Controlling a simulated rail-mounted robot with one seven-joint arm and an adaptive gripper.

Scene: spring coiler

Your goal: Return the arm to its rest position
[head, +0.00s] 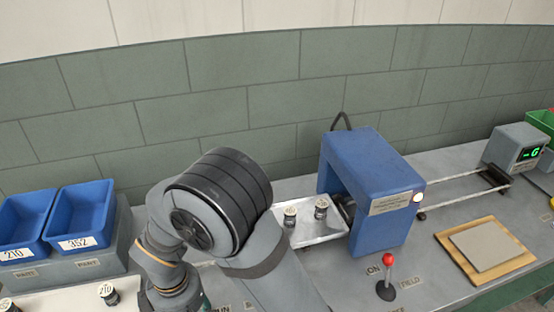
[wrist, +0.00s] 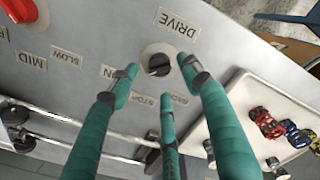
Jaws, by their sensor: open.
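My arm (head: 265,262) reaches across the front of the bench in the head view, its large dark joint (head: 222,202) near the middle. The gripper end is mostly hidden there. In the wrist view my gripper (wrist: 160,76) has three teal fingers spread apart with nothing held. The fingertips surround a black knob (wrist: 158,64) on a pale round base, below a DRIVE label (wrist: 178,23). I cannot tell whether any fingertip touches the knob.
A blue machine (head: 375,195) stands right of my arm, beside a tray (head: 325,230) with small cylinders. A red-topped lever (head: 388,262) rises in front. Blue bins (head: 82,215) stand left. The wrist view shows rails (wrist: 70,140) and a tray (wrist: 235,95) with coloured coils.

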